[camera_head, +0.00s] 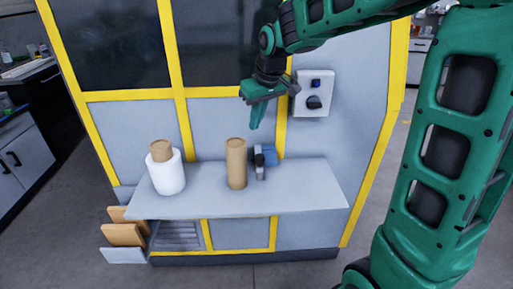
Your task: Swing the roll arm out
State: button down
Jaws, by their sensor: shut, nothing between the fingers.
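My gripper (257,124) is shut and empty. It points down in front of the machine's grey panel, above the shelf and above a small blue and grey part (265,160). This part sits just right of a tall brown roll or tube (236,165) standing upright on the shelf. A white roll with a brown core (167,175) stands upright at the shelf's left. I cannot tell which part is the roll arm. The blue and grey part is partly behind the brown roll.
The grey shelf (305,190) is bare at its right end. A control box with a dark knob (314,94) is on the panel right of my gripper. Yellow frame posts (182,100) edge the machine. Brown boards (122,235) stick out low at the left.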

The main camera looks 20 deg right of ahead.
jog(key=shift+w+a, duration=0.15)
jog(key=shift+w, duration=0.1)
jog(key=shift+s+f, duration=0.2)
jog(key=shift+f, duration=2.15)
jog(key=shift+s+f, duration=0.2)
jog(key=shift+f, duration=2.15)
